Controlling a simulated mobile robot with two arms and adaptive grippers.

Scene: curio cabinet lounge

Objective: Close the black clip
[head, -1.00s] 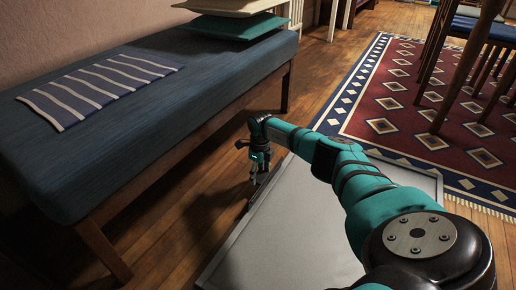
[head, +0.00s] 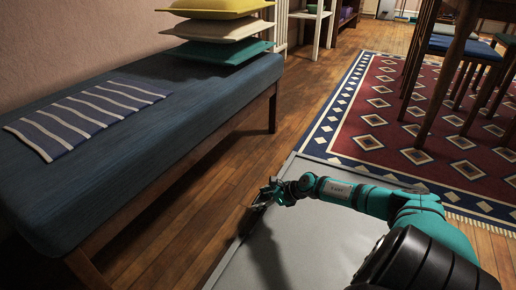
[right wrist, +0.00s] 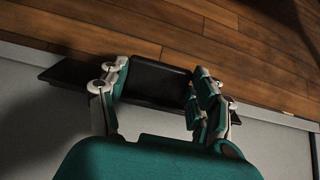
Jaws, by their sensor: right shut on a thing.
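The black clip (right wrist: 158,82) is a dark, flat piece at the edge of a light grey panel (right wrist: 50,125), beside the wooden floor. In the right wrist view it lies between the two fingers of my right gripper (right wrist: 157,76), which is shut on it. In the head view the right gripper (head: 270,192) is low at the panel's left edge, and the clip is mostly hidden by it there. The grey panel (head: 320,245) also shows in the head view, under my right arm. My left gripper is not in view.
A blue bench (head: 110,150) with a striped cloth (head: 85,115) and stacked cushions (head: 215,30) stands on the left. A strip of wooden floor (head: 190,215) lies clear between bench and panel. A patterned rug (head: 400,120) and chairs lie at the right.

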